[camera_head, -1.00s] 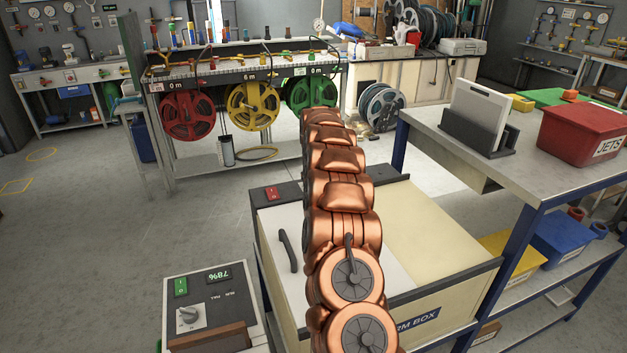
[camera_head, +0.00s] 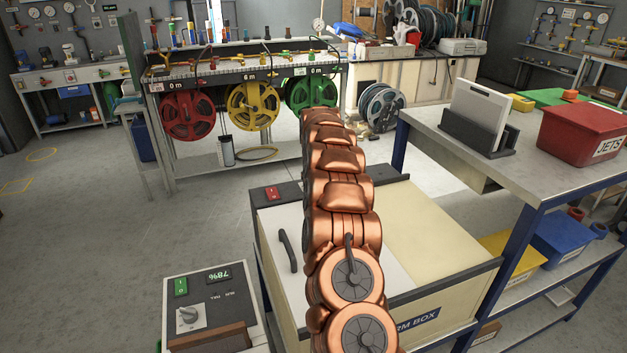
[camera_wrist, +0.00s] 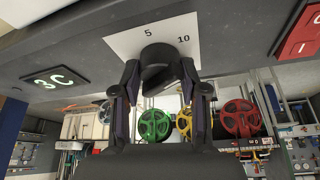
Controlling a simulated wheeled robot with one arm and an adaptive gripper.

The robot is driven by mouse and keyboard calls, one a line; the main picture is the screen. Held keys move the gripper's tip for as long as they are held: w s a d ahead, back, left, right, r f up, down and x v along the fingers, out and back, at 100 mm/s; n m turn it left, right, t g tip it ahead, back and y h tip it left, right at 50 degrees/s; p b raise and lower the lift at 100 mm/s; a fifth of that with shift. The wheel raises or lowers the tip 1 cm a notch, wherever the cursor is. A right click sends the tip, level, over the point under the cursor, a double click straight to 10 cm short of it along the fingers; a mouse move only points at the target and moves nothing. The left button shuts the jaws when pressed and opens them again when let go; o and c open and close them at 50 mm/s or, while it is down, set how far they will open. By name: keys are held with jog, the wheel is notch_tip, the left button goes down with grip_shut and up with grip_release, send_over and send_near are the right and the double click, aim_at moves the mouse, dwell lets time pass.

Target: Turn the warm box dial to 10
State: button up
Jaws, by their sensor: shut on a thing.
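The warm box (camera_head: 440,245) is a cream cabinet with a dark top edge, its label partly hidden by my arm in the head view. In the wrist view its dark dial (camera_wrist: 157,55) sits on a white plate marked 5 and 10 (camera_wrist: 183,41). My gripper (camera_wrist: 160,80) has one finger on each side of the dial and is shut on it. I cannot tell exactly where the dial points. A display (camera_wrist: 55,80) left of the plate reads 3 C, and a red switch (camera_wrist: 300,35) is to the right. My arm hides the gripper and dial in the head view.
A control box with another knob (camera_head: 188,315) and a 78% display stands at the lower left. A bench with a red JETS box (camera_head: 585,135) is at the right. Red, yellow and green hose reels (camera_head: 252,106) hang behind. Open floor lies at the left.

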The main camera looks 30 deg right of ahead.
jog(key=shift+s+f, duration=0.1)
jog(key=shift+f, duration=0.05)
jog(key=o, duration=1.1)
jog(key=shift+r, duration=0.3)
jog(key=v, duration=1.1)
jog(key=shift+s+a+r, duration=0.1)
jog(key=shift+r, duration=0.25)
